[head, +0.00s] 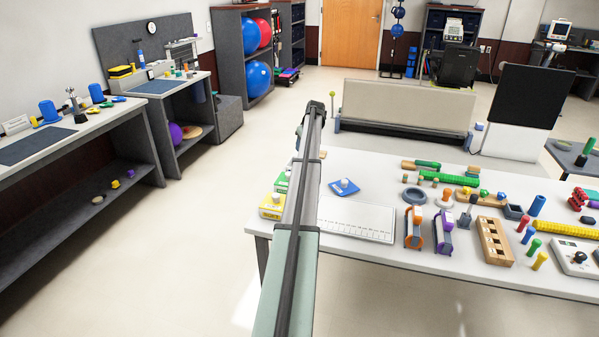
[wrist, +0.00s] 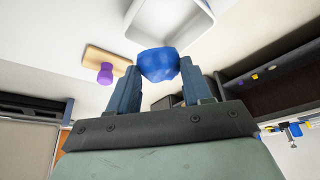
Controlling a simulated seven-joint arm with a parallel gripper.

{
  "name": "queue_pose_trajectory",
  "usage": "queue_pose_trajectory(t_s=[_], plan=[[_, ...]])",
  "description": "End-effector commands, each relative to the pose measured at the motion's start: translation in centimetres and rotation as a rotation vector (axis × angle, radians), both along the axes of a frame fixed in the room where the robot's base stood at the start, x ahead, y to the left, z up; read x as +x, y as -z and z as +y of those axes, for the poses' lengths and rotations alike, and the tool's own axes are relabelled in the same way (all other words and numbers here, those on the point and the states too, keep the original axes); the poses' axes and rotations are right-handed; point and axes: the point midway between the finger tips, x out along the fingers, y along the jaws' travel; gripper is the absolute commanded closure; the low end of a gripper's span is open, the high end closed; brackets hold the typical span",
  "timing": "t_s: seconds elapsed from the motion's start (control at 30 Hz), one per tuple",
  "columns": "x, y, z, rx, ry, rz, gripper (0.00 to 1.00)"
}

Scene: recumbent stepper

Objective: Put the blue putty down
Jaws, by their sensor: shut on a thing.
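The blue putty (wrist: 158,63) is a faceted, rounded blue lump in the wrist view. My gripper (wrist: 158,72) is shut on it, with one grey-blue finger on each side. A white shallow tray (wrist: 201,32) with a raised rim shows just beyond the putty at the top of the wrist view. I cannot tell the height of the putty above the surface. In the head view my arm reaches up the middle, and the putty is hidden behind it.
A wooden block (wrist: 97,55) with a purple knob (wrist: 105,73) lies left of the putty in the wrist view. In the head view, the white table (head: 335,266) at right carries a white board (head: 357,218), a wooden peg block (head: 495,241) and several therapy tools.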

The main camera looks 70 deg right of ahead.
Motion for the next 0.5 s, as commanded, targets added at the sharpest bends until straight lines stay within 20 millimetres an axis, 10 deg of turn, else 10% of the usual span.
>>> queue_pose_trajectory(t_s=[0.5], plan=[[1.5, -0.5, 0.3, 0.001, -0.65, 0.0, 0.86]])
